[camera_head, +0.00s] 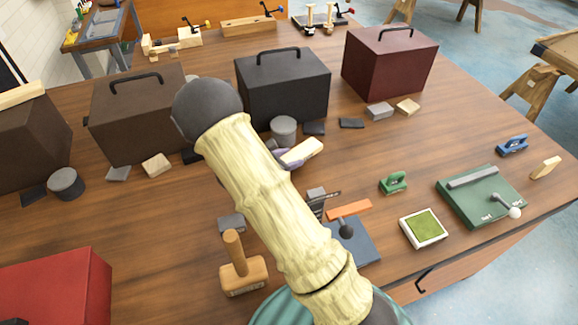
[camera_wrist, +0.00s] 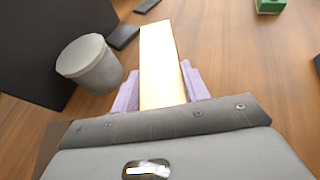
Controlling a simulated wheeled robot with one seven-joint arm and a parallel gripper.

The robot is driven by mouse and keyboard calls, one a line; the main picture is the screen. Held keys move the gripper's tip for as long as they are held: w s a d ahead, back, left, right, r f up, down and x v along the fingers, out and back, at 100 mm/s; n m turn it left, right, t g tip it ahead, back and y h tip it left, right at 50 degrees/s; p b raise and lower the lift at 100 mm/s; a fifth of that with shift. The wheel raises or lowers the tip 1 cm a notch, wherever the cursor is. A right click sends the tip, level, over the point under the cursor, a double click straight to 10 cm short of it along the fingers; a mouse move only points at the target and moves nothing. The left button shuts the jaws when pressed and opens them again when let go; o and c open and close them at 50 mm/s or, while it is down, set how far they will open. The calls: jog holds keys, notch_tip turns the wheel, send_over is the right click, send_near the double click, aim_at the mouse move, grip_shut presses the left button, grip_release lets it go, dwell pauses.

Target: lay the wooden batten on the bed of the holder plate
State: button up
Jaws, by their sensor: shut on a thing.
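The wooden batten (camera_head: 304,152) is a short pale block. In the wrist view the batten (camera_wrist: 162,62) lies lengthwise between the lilac fingers of my gripper (camera_wrist: 160,88), which is shut on it. In the head view my gripper (camera_head: 284,158) is partly hidden behind my arm, near a grey cylinder by the black case. Two plates could be the holder plate: a green plate (camera_head: 463,204) at the right with a grey bar and a white-knobbed lever, and a blue plate (camera_head: 366,246) with an orange bar and a dark knob, partly hidden by my arm. The batten is apart from both.
The grey cylinder (camera_wrist: 90,62) stands left of my gripper, beside the black case (camera_head: 285,88). A green-topped pad (camera_head: 423,229), a green clamp-like tool (camera_head: 393,183) and a wooden mallet (camera_head: 242,272) stand on the table. Clear tabletop lies right of the batten.

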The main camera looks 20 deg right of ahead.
notch_tip(320, 180, down, 3)
jog(key=shift+d+r, duration=0.1)
jog(key=shift+d, duration=0.05)
jog(key=shift+f, duration=0.4)
jog(key=shift+f, duration=0.1)
jog(key=o, duration=1)
jog(key=shift+o, duration=0.2)
jog(key=shift+s+a+r, duration=0.1)
jog(key=shift+a+r, duration=0.1)
jog(key=shift+a, duration=0.25)
jog(key=b+v, duration=0.2)
jog(key=v, duration=0.9)
jog(key=shift+s+a, duration=0.1)
